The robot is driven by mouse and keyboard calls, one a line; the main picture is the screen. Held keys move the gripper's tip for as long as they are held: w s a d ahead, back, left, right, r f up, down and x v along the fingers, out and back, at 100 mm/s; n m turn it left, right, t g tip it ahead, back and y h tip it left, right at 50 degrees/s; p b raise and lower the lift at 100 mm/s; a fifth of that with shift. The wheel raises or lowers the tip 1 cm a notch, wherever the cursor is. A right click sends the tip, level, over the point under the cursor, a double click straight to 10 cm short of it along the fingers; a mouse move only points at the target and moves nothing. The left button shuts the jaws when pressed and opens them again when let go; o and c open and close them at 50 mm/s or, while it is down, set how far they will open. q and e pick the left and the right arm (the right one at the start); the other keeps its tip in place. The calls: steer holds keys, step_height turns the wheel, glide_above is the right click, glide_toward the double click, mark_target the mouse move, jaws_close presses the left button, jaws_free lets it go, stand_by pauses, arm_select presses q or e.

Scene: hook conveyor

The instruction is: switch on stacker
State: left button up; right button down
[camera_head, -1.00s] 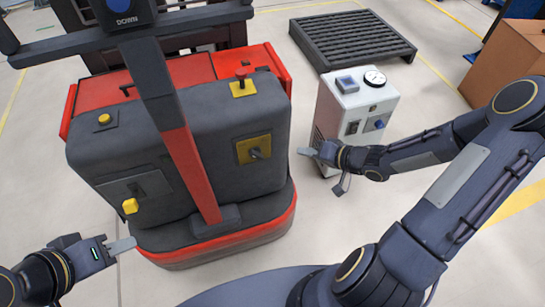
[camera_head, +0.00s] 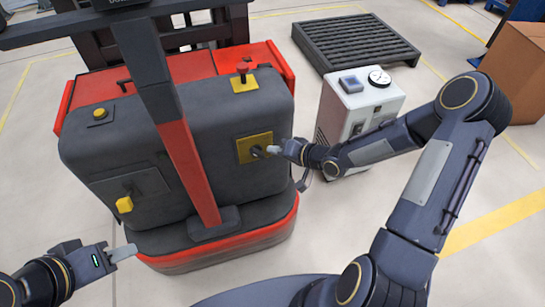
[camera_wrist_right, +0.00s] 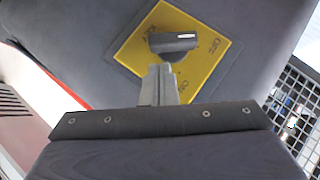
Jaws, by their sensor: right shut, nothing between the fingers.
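The stacker (camera_head: 230,110) is red and dark grey and stands at the left of the head view. On its front is a yellow plate (camera_head: 247,143) with a dark rotary key switch (camera_head: 257,151). In the right wrist view the switch (camera_wrist_right: 172,42) sits on the yellow plate (camera_wrist_right: 190,72), which has lettering reading KEY, OFF and ON. My right gripper (camera_head: 272,149) is shut and empty, its fingertips (camera_wrist_right: 158,72) at or just short of the switch; I cannot tell if they touch. My left gripper (camera_head: 123,252) is at the lower left, near the stacker's base, its fingers' opening unclear.
A red mushroom button (camera_head: 242,69) stands on top of the stacker, and a yellow knob (camera_head: 124,204) is at its left front. A white cabinet with a gauge (camera_head: 362,100) stands right of the stacker. A dark pallet (camera_head: 355,42) and a cardboard box (camera_head: 515,72) lie behind.

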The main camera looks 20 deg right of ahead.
arm_select(q)
steer(key=shift+f, duration=0.25)
arm_select(e)
steer(key=shift+a+f, duration=0.5)
steer(key=shift+a, duration=0.15)
